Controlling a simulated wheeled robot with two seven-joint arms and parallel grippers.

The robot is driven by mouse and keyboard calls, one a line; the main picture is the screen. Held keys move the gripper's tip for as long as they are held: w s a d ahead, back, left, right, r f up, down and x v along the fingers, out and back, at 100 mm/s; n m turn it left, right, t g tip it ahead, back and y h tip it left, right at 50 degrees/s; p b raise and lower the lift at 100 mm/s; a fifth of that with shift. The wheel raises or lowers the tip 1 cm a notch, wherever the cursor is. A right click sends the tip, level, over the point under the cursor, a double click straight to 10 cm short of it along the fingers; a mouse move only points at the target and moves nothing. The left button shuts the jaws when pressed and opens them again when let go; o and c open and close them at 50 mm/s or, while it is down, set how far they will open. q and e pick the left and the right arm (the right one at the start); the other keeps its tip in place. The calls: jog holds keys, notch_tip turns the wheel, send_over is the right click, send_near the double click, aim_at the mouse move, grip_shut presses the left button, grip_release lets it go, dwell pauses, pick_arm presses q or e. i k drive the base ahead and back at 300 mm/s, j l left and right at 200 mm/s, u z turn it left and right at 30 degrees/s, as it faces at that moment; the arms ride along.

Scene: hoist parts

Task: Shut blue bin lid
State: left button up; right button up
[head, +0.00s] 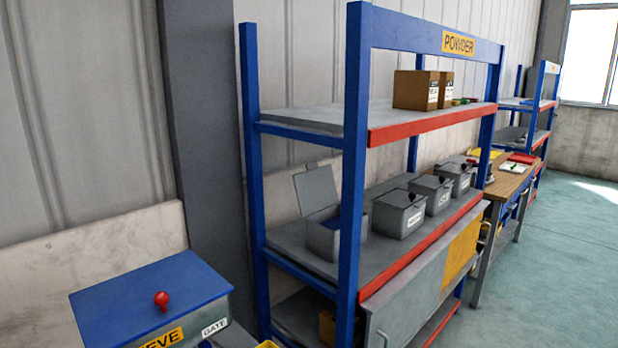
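An open grey bin (322,243) stands on the middle shelf of the blue rack, partly hidden by the front post. Its grey lid (317,190) stands raised at the back, tilted up. Something blue (334,222) shows inside the bin. Several similar grey bins to its right, such as the nearest one (399,214), have flat shut lids with dark knobs. Neither of my grippers is in view.
A blue-topped box (150,292) with a red knob and a "GATE" label stands at the lower left. The blue rack post (354,165) rises in front of the open bin. Cardboard boxes (416,90) sit on the upper shelf. The floor (560,240) at right is clear.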

aim_at(315, 188)
jog(key=i+l+z, duration=0.25)
jog(key=i, duration=0.2)
jog(key=i+z, duration=0.25)
jog(key=i, duration=0.15)
